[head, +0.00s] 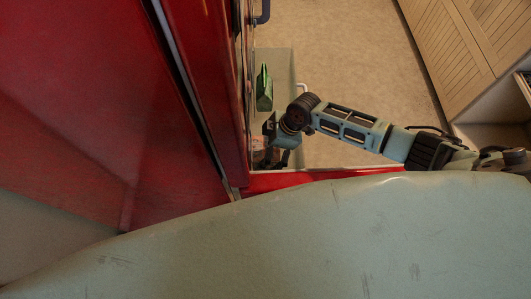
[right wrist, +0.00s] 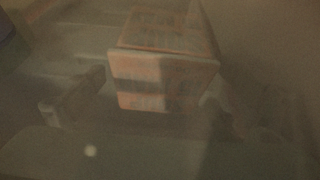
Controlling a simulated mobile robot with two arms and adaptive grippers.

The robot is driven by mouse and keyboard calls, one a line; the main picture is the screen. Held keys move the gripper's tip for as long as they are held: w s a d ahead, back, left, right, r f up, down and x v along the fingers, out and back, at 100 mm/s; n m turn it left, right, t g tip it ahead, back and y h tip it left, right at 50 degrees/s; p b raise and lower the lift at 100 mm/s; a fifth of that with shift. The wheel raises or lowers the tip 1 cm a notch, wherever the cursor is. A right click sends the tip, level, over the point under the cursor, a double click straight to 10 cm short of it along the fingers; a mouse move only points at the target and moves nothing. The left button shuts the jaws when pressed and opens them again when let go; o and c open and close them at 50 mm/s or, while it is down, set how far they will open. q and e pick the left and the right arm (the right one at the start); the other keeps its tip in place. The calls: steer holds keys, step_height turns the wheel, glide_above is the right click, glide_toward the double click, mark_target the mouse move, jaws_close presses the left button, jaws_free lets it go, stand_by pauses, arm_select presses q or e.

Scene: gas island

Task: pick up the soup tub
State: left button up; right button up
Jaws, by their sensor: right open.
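A squarish tub with a lid and orange-and-pale sides, which looks like the soup tub (right wrist: 165,62), shows in the hazy, dim right wrist view. In the head view a small pinkish patch (head: 258,143) beside my right gripper may be the same thing, mostly hidden. My right gripper (head: 272,153) is open and reaches down into a pale open drawer or bin beside the red cabinet. In the right wrist view its fingers stand to the left and right of the tub; whether they touch it I cannot tell. My left gripper is not in view.
Slatted wooden cupboards (head: 460,45) stand at the upper right. The floor between (head: 350,60) is clear.

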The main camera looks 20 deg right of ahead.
steer(key=c, duration=1.7)
steer(key=shift+w+r, duration=0.1)
steer(key=shift+c, duration=0.7)
steer(key=shift+r, duration=0.1)
